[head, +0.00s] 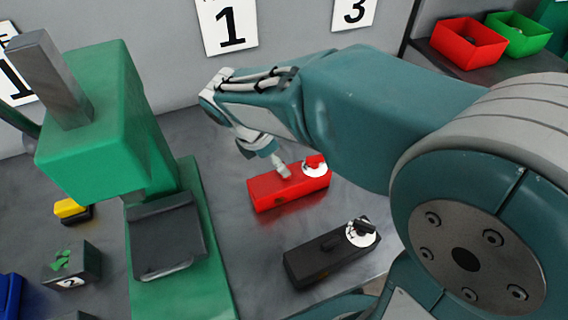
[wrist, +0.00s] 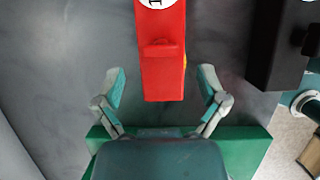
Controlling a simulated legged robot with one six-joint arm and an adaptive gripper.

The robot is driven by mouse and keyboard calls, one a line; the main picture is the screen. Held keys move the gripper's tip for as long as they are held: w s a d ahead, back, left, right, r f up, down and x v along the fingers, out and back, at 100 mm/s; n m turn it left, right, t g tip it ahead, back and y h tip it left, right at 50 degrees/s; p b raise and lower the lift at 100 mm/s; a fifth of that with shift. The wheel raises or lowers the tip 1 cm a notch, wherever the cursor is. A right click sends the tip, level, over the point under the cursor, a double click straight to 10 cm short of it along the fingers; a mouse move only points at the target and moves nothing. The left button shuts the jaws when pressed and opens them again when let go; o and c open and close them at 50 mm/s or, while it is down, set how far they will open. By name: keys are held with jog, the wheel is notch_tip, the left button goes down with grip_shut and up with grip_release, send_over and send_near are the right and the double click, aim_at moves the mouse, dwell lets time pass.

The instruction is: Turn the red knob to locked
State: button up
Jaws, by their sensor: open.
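A red box (head: 288,193) lies on the grey table in the middle of the head view. A white dial with a red knob (head: 315,161) sits on its far right end. In the wrist view the red box (wrist: 162,75) runs up from the gripper, and only part of its white dial (wrist: 157,3) shows at the top edge. My gripper (wrist: 160,82) is open, with one finger on each side of the near end of the box. In the head view my gripper (head: 280,165) is over the box, left of the knob. I cannot tell whether it touches.
A black box (head: 325,258) with a black knob (head: 361,227) on a dial lies nearer, right of the red one. A green press (head: 170,215) stands at left. Red (head: 466,42) and green (head: 520,33) bins sit at upper right. A small dark box (head: 85,268) is at lower left.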

jog(key=x, duration=0.3)
jog(key=shift+a+f, duration=0.1)
jog(key=shift+f, duration=0.15)
jog(key=shift+d+f, duration=0.2)
jog(key=shift+d, duration=0.05)
jog(key=c, duration=1.2)
